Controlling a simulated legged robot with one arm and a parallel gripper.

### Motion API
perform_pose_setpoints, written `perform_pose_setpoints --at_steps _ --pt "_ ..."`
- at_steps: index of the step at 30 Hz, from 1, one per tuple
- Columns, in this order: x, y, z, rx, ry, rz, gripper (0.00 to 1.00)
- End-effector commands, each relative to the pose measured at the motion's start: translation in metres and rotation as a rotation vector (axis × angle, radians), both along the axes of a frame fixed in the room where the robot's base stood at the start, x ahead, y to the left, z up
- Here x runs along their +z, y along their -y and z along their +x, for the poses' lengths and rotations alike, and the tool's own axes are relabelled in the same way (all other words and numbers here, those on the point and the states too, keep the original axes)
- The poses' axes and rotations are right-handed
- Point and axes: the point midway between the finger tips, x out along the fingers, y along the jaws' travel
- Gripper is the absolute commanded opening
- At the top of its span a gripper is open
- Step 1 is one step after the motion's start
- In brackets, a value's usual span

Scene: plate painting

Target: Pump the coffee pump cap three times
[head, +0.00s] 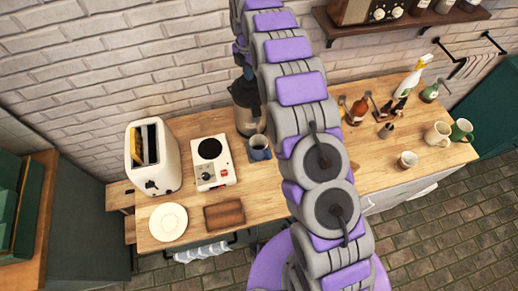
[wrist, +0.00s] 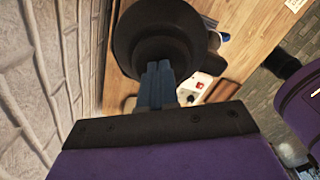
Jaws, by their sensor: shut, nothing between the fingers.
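The coffee pump pot (head: 246,119) stands upright on the wooden counter near the back wall, partly behind my arm in the head view. In the wrist view its dark round top (wrist: 130,30) fills the upper middle. My gripper (wrist: 159,66) is shut and empty, its blue-grey fingers pointing at that top. The fingertips overlap the top in the picture; I cannot tell whether they touch it. The cap's height is not clear. A grey-blue mug (head: 259,148) stands just in front of the pot.
A white toaster (head: 152,160) and a white hot plate (head: 214,165) stand left of the pot. A plate (head: 168,221) and a brown board (head: 224,214) lie in front. Bottles (head: 357,109) and cups (head: 437,134) stand on the right. The brick wall is close behind.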

Motion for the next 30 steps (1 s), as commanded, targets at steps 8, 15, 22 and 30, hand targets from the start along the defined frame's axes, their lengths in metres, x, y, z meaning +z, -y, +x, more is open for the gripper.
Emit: perform_pose_setpoints --at_steps 8,15,22,30 --pt "0.015 0.0 0.0 0.0 -0.001 0.001 0.0" --pt "0.027 0.0 0.0 0.0 0.002 0.002 0.0" --pt "0.029 0.0 0.0 0.0 0.001 0.001 0.0" --pt "0.029 0.0 0.0 0.0 0.002 0.001 0.0"
